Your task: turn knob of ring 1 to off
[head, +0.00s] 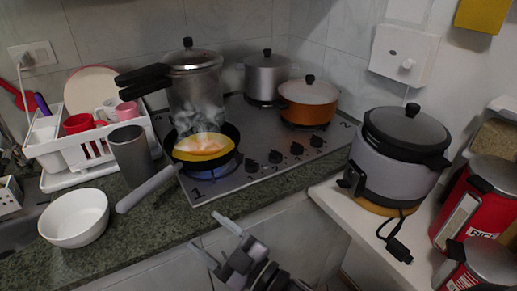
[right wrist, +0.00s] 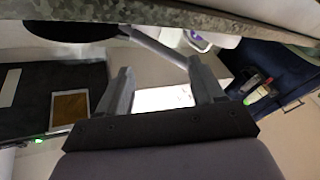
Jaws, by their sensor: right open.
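The grey stove (head: 225,188) has a row of several black knobs (head: 275,157) along its front. The digit 1 is printed at its front left corner, beside the ring under the frying pan (head: 232,138). A blue flame shows at that pan's edge, and steam rises from the yellow food (head: 203,148) in it. I cannot tell which knob belongs to ring 1. My right gripper (head: 217,239) is open and empty, in front of and below the counter edge, apart from the knobs. In the right wrist view its two fingers (right wrist: 162,88) stand wide apart. My left gripper is not in view.
The pan's handle (head: 148,189) sticks out over the front of the counter (head: 160,225). A pressure cooker (head: 192,85), a steel pot (head: 266,75) and an orange pot (head: 308,101) stand behind. A rice cooker (head: 400,150) stands at the right. A white bowl (head: 74,218) is at the left.

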